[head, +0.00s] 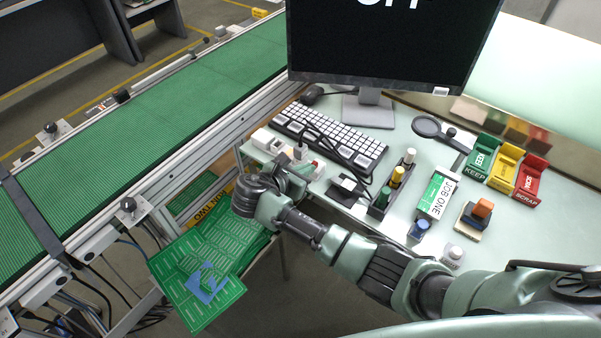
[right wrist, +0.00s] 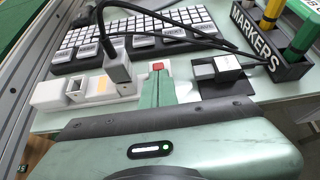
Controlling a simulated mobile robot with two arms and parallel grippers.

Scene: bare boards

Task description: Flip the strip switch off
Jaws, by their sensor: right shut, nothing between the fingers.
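In the head view the strip (head: 262,138) is partly hidden by my right gripper (head: 306,174). My right gripper, with green fingers in the right wrist view (right wrist: 160,82), is shut and empty. Its tips are at the switch; I cannot tell whether they touch it or which way the switch is tilted. My left gripper is not in view.
A keyboard (head: 335,135) lies behind the strip, with black cords over it. A white block on a black pad (right wrist: 225,85) and a marker holder (right wrist: 268,45) stand to the right. A monitor (head: 390,40) with partly cropped lettering stands behind. Green boards (head: 205,265) lie lower left.

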